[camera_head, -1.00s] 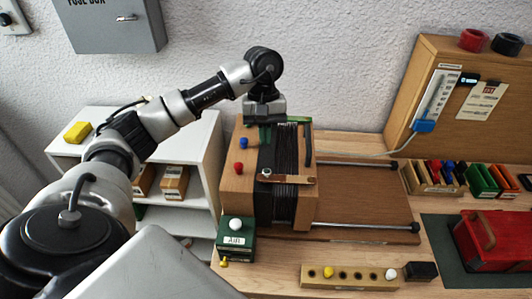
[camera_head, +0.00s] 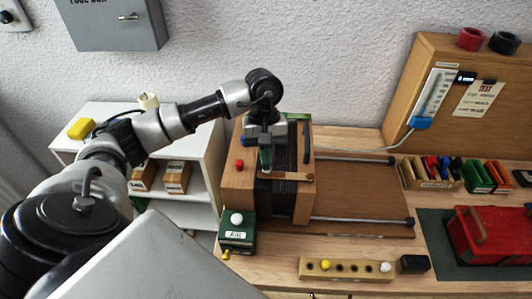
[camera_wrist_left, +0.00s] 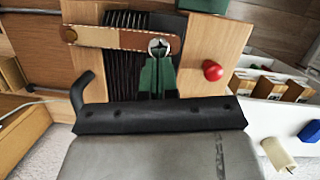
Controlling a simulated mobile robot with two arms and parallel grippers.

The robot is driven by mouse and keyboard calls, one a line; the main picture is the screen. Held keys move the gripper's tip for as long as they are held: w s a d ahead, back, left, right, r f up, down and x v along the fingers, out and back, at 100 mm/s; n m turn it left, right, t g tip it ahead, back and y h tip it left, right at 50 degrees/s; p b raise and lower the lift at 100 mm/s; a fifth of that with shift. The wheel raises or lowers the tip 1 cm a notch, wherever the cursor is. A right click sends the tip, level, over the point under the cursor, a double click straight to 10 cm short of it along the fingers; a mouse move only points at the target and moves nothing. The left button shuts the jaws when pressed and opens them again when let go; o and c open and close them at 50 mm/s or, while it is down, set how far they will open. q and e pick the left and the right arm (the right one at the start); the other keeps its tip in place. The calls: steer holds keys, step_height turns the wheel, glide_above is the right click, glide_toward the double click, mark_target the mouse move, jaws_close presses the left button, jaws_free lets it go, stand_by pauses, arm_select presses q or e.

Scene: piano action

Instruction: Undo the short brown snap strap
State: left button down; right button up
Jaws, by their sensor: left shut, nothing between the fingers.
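The short brown snap strap (camera_head: 292,177) lies across the black bellows of the wooden box (camera_head: 236,190). In the left wrist view the strap (camera_wrist_left: 112,38) has a brass stud at its left end and a round silvery snap (camera_wrist_left: 158,46) at its right end. It lies flat, with one part paler than the other. My left gripper (camera_head: 266,167) has green fingers, shut and empty, pointing down at the snap end. In the left wrist view its fingertips (camera_wrist_left: 158,60) overlap the snap's lower edge; I cannot tell whether they touch. My right gripper is in neither view.
A red knob (camera_wrist_left: 212,71) sits close beside the fingers. A green box with a white knob (camera_head: 237,232) stands in front. Two metal rods (camera_head: 360,221) run right over a brown board. A white shelf (camera_head: 190,140) stands left, a wooden peg block (camera_head: 346,269) in front.

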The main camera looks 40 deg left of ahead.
arm_select(q)
steer(key=shift+s+n, duration=0.25)
steer(key=shift+n, duration=0.35)
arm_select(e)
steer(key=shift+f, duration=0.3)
arm_select(q)
steer(key=shift+s+d+n+h+b, duration=0.1)
steer(key=shift+n+h+b, duration=0.2)
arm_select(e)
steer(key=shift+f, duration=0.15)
